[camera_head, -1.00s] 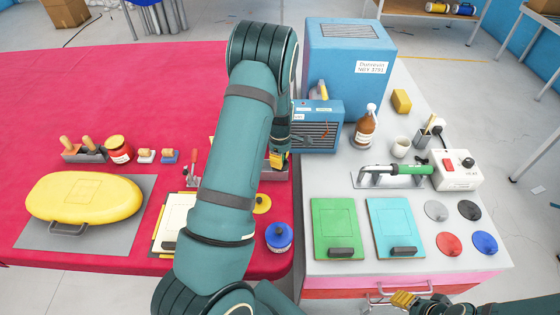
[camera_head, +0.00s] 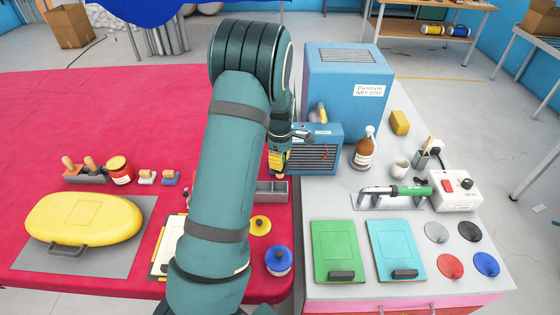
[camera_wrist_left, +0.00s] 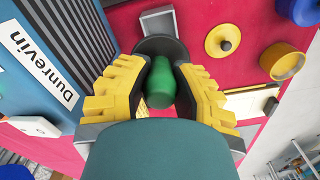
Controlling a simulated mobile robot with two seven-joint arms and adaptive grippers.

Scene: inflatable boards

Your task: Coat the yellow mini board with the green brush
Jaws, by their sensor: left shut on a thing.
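The yellow mini board (camera_head: 85,218) lies flat on a grey mat at the left of the red table in the head view. My left gripper (camera_head: 278,172) is far to its right, beside a grey divided tray, its fingers partly hidden behind my arm. In the left wrist view my left gripper (camera_wrist_left: 160,92) is shut on the green brush, whose rounded green handle (camera_wrist_left: 161,84) shows between the yellow fingers. A dark round shape surrounds the handle's far end; the bristles cannot be made out. My right gripper is out of view.
The grey tray (camera_head: 273,188) stands at the red table's right edge. A blue-lidded pot (camera_head: 279,262) and a yellow lid (camera_head: 260,225) are in front of it. The red table's back is clear.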

